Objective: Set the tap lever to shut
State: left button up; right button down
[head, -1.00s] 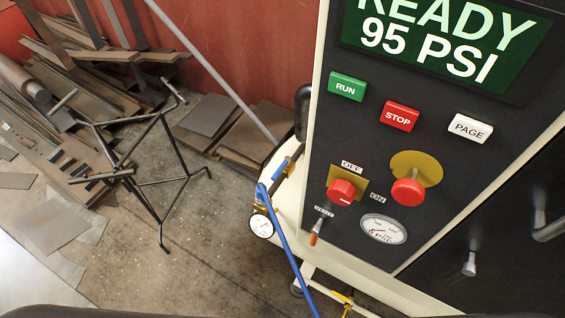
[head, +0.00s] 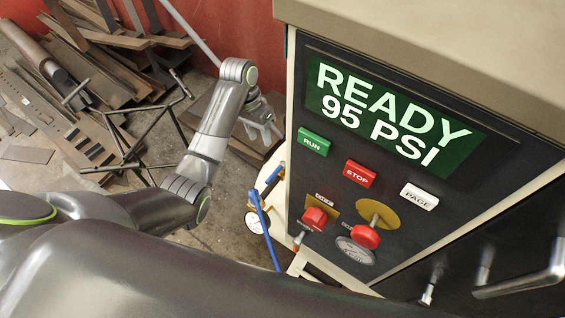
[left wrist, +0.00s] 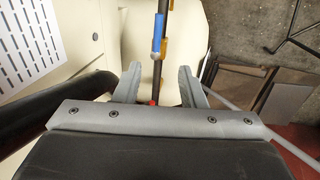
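A blue tap lever (head: 275,174) sits at the brass fittings beside the left edge of the control panel. In the left wrist view the blue lever (left wrist: 159,28) lies close along a dark vertical pipe, beyond my fingers. My left gripper (head: 262,122) is above and left of the lever in the head view. In the left wrist view the left gripper (left wrist: 158,90) has its fingers apart, with the pipe seen between them; I cannot tell its depth. Nothing is held. My right gripper is not in view.
The panel (head: 345,190) carries a green RUN button, a red STOP button and red knobs. Scrap metal (head: 75,110) and a metal stand (head: 140,145) are at the left.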

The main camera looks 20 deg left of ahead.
pick_arm(q)
jog(key=r, duration=0.1)
jog(key=b, duration=0.5)
send_near(273, 174)
jog(key=f, duration=0.2)
jog(key=d+f, duration=0.1)
jog(key=f, duration=0.5)
jog(key=shift+s+d, duration=0.15)
jog(key=shift+s, duration=0.1)
grip_shut()
